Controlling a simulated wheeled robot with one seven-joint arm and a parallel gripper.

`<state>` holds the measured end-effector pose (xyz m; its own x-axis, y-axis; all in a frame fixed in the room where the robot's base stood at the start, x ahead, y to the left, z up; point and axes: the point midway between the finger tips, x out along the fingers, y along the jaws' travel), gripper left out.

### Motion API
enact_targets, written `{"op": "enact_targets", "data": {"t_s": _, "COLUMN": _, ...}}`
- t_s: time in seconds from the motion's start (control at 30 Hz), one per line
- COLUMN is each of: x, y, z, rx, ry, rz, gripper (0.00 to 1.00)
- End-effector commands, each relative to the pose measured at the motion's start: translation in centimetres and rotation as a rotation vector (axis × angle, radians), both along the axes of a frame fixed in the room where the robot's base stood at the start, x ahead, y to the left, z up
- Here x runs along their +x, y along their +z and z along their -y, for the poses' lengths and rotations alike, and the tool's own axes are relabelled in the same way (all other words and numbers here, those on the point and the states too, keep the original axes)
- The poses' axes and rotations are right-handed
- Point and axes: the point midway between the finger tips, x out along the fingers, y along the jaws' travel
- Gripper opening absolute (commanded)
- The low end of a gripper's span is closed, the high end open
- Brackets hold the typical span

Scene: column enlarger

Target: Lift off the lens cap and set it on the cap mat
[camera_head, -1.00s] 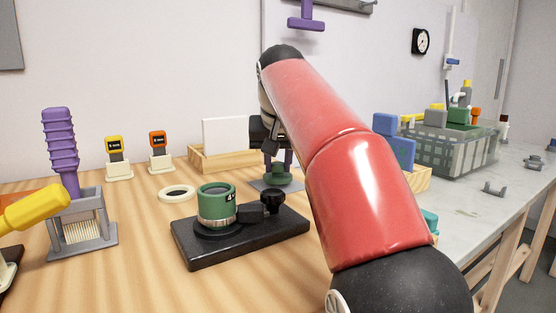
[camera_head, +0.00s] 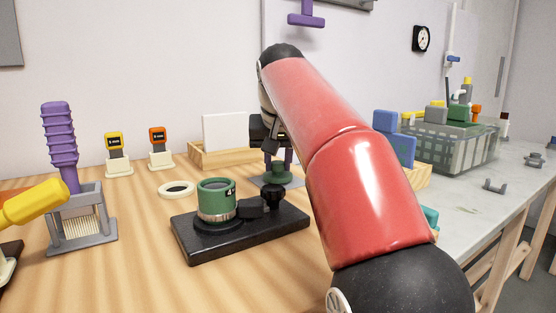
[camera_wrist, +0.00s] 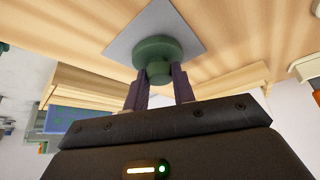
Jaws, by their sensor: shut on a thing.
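The lens cap is a green disc with a knob (camera_wrist: 157,52); it also shows in the head view (camera_head: 278,173). My gripper (camera_wrist: 160,83) is shut on the cap's knob, with a purple finger on each side. In the head view my gripper (camera_head: 278,155) is partly hidden behind my red arm. The cap is over the grey square cap mat (camera_wrist: 125,43), seen also in the head view (camera_head: 292,182). I cannot tell whether it touches the mat. The green lens (camera_head: 216,196) stands upright and uncapped on a black base plate (camera_head: 240,236).
A pale ring (camera_head: 177,189) lies behind the lens. A wooden tray (camera_head: 222,158) with a white card stands beyond the mat. A blue object (camera_head: 400,150) stands in another wooden holder to the right. A grey stand with a purple-handled brush (camera_head: 62,150) is at left.

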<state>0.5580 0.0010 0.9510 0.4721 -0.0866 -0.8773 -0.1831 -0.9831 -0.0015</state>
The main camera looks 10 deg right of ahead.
Motion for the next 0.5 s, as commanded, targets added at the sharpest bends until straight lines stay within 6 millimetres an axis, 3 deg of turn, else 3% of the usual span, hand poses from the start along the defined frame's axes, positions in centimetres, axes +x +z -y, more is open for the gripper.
{"op": "enact_targets", "data": {"t_s": 0.5, "x": -0.02, "y": -0.66, "z": 0.01, "rx": 0.0, "ry": 0.0, "rz": 0.0, "gripper": 0.0}}
